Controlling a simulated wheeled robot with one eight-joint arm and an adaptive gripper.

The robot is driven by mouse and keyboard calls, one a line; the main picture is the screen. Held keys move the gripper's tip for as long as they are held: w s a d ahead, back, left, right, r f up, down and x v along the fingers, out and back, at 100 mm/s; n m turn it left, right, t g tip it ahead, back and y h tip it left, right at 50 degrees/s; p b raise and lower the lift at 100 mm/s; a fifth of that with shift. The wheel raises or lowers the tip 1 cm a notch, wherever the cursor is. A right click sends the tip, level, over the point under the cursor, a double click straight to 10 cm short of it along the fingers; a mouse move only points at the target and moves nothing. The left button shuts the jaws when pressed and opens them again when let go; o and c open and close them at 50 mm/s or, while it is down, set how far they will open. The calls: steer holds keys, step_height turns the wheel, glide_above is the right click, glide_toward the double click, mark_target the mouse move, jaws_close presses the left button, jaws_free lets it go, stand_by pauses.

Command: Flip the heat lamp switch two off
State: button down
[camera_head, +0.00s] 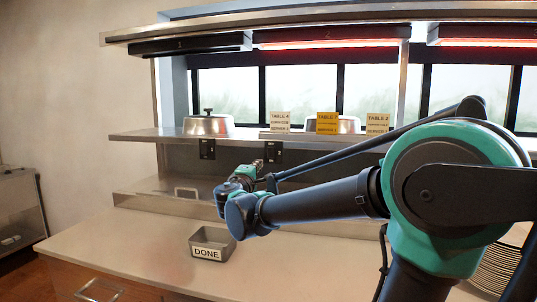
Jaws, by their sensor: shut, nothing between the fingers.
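Two small black switch boxes hang on the edge of the steel shelf: a left one (207,148) and a second one (273,152) to its right. My gripper (259,163) is shut and empty, just left of and slightly below the second switch box. I cannot tell whether it touches it. The toggle positions are too small to read. The left heat lamp (190,46) is dark. The middle heat lamp (325,38) glows red, and so does the right heat lamp (487,36).
Above the switches, the shelf (150,134) holds a domed steel lid (208,126) and order cards (327,123). A grey bin marked DONE (210,245) stands on the counter (130,240) below. The counter's left part is clear. Stacked plates (500,262) sit at the right.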

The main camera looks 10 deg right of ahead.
mark_target(270, 150)
steer(key=x, duration=1.4)
steer(key=shift+s, duration=0.1)
steer(key=shift+w+d+r, duration=0.15)
steer(key=shift+w+d, duration=0.05)
steer(key=shift+w, duration=0.1)
